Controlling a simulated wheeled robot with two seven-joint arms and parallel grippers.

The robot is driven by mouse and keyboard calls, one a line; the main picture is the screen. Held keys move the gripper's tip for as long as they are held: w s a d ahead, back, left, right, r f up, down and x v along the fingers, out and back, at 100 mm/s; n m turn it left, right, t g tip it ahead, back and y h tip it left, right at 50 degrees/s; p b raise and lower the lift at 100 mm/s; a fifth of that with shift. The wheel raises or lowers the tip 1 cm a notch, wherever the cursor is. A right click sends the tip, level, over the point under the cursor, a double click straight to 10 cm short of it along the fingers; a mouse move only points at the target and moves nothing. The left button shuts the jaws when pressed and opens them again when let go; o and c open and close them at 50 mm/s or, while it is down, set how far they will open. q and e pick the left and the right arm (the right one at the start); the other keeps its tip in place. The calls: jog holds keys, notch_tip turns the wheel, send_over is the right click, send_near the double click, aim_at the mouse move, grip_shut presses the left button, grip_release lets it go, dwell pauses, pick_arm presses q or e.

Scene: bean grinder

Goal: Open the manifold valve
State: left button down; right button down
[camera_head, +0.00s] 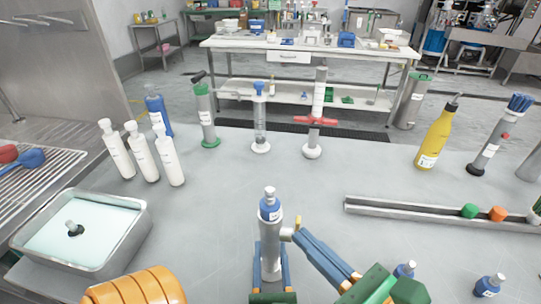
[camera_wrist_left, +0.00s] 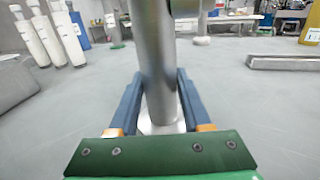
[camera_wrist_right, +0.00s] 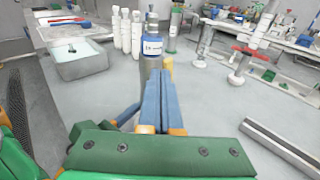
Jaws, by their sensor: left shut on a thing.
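A grey upright cylinder (camera_head: 271,238) stands near the front middle of the table, with a blue-labelled bottle (camera_head: 269,208) on top and a short grey stub (camera_head: 287,234) on its right side. I cannot tell which part is the manifold valve. My left gripper (camera_wrist_left: 160,105) is shut around the lower cylinder (camera_wrist_left: 158,70), one finger on each side, above its pale base. My right gripper (camera_wrist_right: 160,82) has its fingers together beside the cylinder, tips close to the stub. A small yellow piece (camera_wrist_right: 168,65) shows at these tips; whether they grip it is unclear.
White bottles (camera_head: 143,152) and a metal tray of pale liquid (camera_head: 82,232) are at left. Behind stand several cylinders, one with a red handle (camera_head: 315,120). Small blue bottles (camera_head: 489,284) stand at front right.

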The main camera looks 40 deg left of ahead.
jog(key=shift+w+a, duration=0.1)
jog(key=s, duration=0.1)
jog(key=s+d, duration=0.2)
jog(key=shift+s+d+r, duration=0.15)
jog(key=shift+s+d, duration=0.1)
jog(key=shift+s, duration=0.1)
dwell(0.5)
